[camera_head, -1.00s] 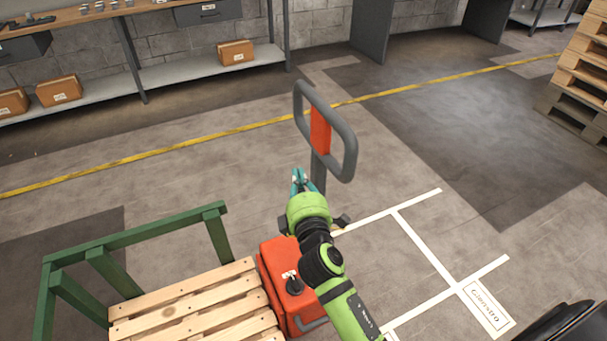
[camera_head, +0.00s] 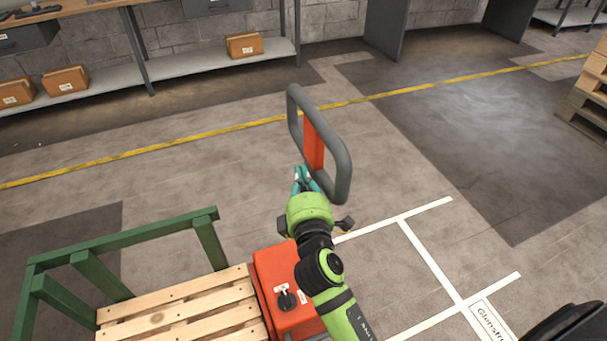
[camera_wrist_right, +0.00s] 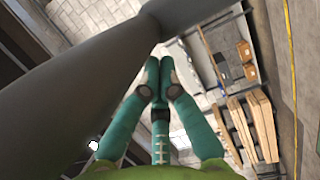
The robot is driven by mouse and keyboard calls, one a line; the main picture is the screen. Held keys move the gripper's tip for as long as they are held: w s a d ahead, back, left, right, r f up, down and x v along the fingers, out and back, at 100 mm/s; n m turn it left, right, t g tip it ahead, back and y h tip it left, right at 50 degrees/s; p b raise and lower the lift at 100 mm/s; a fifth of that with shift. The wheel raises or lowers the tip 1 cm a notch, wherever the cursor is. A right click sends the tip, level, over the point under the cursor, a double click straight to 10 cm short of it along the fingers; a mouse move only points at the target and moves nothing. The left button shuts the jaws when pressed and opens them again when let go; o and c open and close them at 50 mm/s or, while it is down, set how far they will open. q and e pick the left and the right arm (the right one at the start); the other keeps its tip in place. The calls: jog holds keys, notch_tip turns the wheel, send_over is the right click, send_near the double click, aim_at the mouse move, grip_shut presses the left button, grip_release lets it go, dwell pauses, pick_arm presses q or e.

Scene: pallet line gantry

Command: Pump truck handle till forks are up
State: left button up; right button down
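The pallet truck's handle is a grey loop with a red centre bar (camera_head: 314,146), standing tilted above the red truck body (camera_head: 268,268). My right gripper (camera_head: 303,178) is at the lower left of the loop, in front of its post, which it partly hides. In the right wrist view, its teal fingers (camera_wrist_right: 159,80) are nearly together with nothing visible between them. A thick grey handle bar (camera_wrist_right: 90,80) runs close beside them; whether they touch cannot be told. The forks are hidden under the wooden pallet (camera_head: 180,306). My left gripper is not in view.
A green frame (camera_head: 130,236) stands at the pallet's far edge. A workbench shelf (camera_head: 190,66) with cardboard boxes is at the back left. Stacked pallets (camera_head: 588,105) stand at the right edge. The floor around the handle, across the yellow line (camera_head: 180,147), is clear.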

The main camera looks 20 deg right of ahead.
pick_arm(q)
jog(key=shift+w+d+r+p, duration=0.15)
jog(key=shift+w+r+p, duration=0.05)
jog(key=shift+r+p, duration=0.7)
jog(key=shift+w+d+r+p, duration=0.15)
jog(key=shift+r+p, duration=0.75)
pick_arm(e)
jog(key=d+f+m, duration=0.3)
jog(key=d, duration=1.2)
jog(key=d+f+m+g+y, duration=0.1)
jog(key=d+f+m, duration=0.2)
jog(key=d, duration=1.2)
jog(key=shift+w+d+f, duration=0.15)
jog(key=shift+w+f, duration=0.3)
jog(key=shift+f, duration=0.15)
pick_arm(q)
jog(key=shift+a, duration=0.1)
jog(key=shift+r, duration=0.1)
